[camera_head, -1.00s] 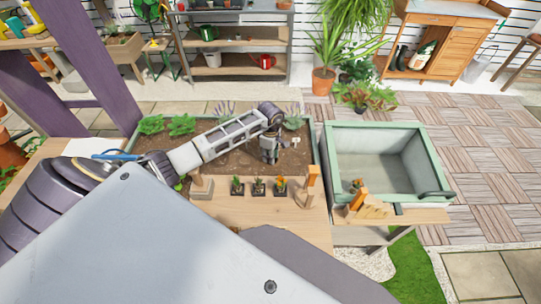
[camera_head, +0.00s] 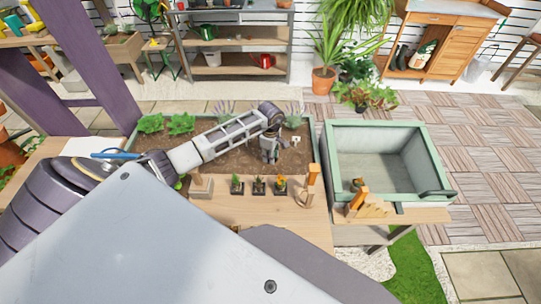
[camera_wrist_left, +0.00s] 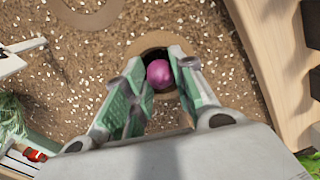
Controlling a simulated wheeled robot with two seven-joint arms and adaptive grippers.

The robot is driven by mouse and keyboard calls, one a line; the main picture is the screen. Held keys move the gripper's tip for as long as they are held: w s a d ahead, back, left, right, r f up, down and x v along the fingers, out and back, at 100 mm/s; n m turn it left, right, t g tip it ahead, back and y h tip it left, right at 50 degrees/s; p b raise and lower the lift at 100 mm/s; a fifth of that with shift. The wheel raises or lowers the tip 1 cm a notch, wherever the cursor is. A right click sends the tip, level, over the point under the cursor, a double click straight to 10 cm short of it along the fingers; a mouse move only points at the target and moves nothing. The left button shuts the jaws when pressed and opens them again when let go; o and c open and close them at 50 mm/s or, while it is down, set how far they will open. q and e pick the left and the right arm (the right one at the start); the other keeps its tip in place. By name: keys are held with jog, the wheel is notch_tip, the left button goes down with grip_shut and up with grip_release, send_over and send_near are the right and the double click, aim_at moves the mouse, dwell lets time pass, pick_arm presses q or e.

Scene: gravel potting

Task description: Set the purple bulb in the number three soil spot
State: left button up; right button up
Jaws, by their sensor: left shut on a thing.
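The purple bulb (camera_wrist_left: 159,75) sits between the green fingers of my left gripper (camera_wrist_left: 157,62) in the left wrist view. The fingers are shut on it. Behind it is a round dark hole (camera_wrist_left: 150,52) with a tan rim in the soil, and the bulb overlaps this hole in the picture. I cannot tell whether the bulb touches the soil. No number is readable at the spot. In the head view my left gripper (camera_head: 270,157) points down over the soil of the planter bed (camera_head: 230,163), and the bulb is hidden there. My right gripper is not in view.
A white marker (camera_wrist_left: 18,57) and another round rim (camera_wrist_left: 88,12) are near the gripper. The bed's wooden wall (camera_wrist_left: 262,65) is close on the right. Several small potted plants (camera_head: 258,186) stand on the front ledge. A green-rimmed basin (camera_head: 375,160) is at the right.

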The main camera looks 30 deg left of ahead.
pick_arm(q)
jog(key=shift+f, duration=0.2)
jog(key=shift+o, duration=0.9)
jog(key=o, duration=0.5)
jog(key=shift+o, duration=0.2)
jog(key=o, duration=0.6)
jog(key=shift+c, duration=0.2)
jog(key=shift+r+p, duration=2.55)
jog(key=shift+r, duration=1.95)
